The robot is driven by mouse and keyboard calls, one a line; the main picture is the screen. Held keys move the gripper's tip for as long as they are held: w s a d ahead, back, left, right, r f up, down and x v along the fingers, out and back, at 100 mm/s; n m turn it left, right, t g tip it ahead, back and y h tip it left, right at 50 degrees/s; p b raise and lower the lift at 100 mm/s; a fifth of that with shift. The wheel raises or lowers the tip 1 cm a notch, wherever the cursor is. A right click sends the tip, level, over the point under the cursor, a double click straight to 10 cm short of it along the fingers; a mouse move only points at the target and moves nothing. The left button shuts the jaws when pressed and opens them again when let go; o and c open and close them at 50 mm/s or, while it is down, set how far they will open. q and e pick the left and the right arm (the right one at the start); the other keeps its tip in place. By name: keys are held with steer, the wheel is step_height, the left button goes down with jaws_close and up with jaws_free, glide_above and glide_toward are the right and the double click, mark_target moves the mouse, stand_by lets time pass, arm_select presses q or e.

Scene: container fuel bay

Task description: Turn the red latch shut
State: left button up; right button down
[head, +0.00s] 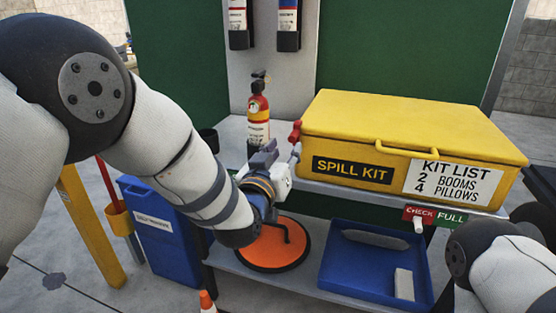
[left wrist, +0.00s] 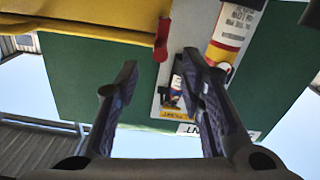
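The red latch (head: 296,131) is at the left front corner of the yellow spill kit box (head: 400,125). It stands up from the corner at a slight tilt. My left gripper (head: 283,163) is just below and in front of it. In the left wrist view, which looks upside down, the red latch (left wrist: 162,38) hangs from the yellow edge. There my left gripper (left wrist: 159,62) has its two fingers wide apart with nothing between them. The latch lies just beyond the gap between the fingertips. Only links of my right arm show; its gripper is out of view.
A fire extinguisher (head: 258,115) stands behind the latch. Below are an orange disc (head: 262,256) with a black handle and a blue tray (head: 350,275). A blue bin (head: 160,235) stands left.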

arm_select(q)
steer(key=v, duration=0.5)
steer(key=s+a+f+g+y, duration=0.1)
steer(key=s+a+f+g, duration=0.25)
steer(key=s+f, duration=0.35)
steer(key=s+a+f+n+g+y+p, duration=0.1)
steer(key=s+a+f+g, duration=0.25)
steer(key=f, duration=0.55)
steer(key=s+a+f+g+y, duration=0.2)
steer(key=s+a+f, duration=0.2)
steer(key=s+f, duration=0.35)
steer(key=s+a+f+g, duration=0.2)
steer(key=s+a+g, duration=0.1)
steer(key=s, duration=0.8)
steer(key=s+a+f+g+y+p, duration=0.1)
steer(key=s+a+g, duration=0.3)
steer(key=s, duration=0.7)
steer(key=s+a+f+n+g, duration=0.1)
steer(key=s+a+f+g, duration=0.2)
steer(key=s, duration=0.8)
steer(key=shift+s+a+f+g+y+p, duration=0.15)
steer(key=shift+a+f+g+y+p, duration=0.15)
steer(key=shift+f+g, duration=0.1)
arm_select(e)
steer(key=shift+t, duration=0.7)
steer(key=w+r, duration=0.3)
steer(key=shift+w+r, duration=0.1)
